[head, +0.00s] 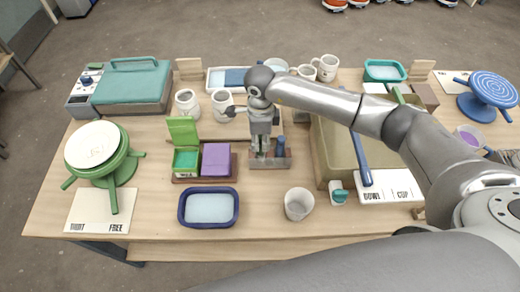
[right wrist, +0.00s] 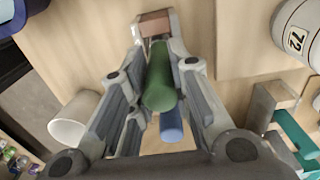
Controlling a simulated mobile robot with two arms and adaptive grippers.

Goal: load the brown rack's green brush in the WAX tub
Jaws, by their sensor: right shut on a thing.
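The brown rack (head: 285,160) stands near the middle of the table, partly hidden by my right gripper. My right gripper (head: 262,152) points down over it, shut on the green brush (right wrist: 158,80). In the right wrist view the brush's green handle lies between the fingers, with a blue brush (right wrist: 171,126) close beside it. The blue brush also shows in the head view (head: 281,147), in the rack. I cannot tell whether the green brush's lower end is still in the rack. The WAX tub (head: 186,163) is green, left of the rack, with its green lid (head: 183,130) raised. My left gripper is out of view.
A purple block (head: 216,160) sits right beside the WAX tub. A blue-rimmed tray (head: 208,190) and a white cup (head: 298,204) stand in front. A mug (head: 222,105) stands behind. A large tan basin (head: 322,160) is to the right. A green turntable (head: 123,172) stands far left.

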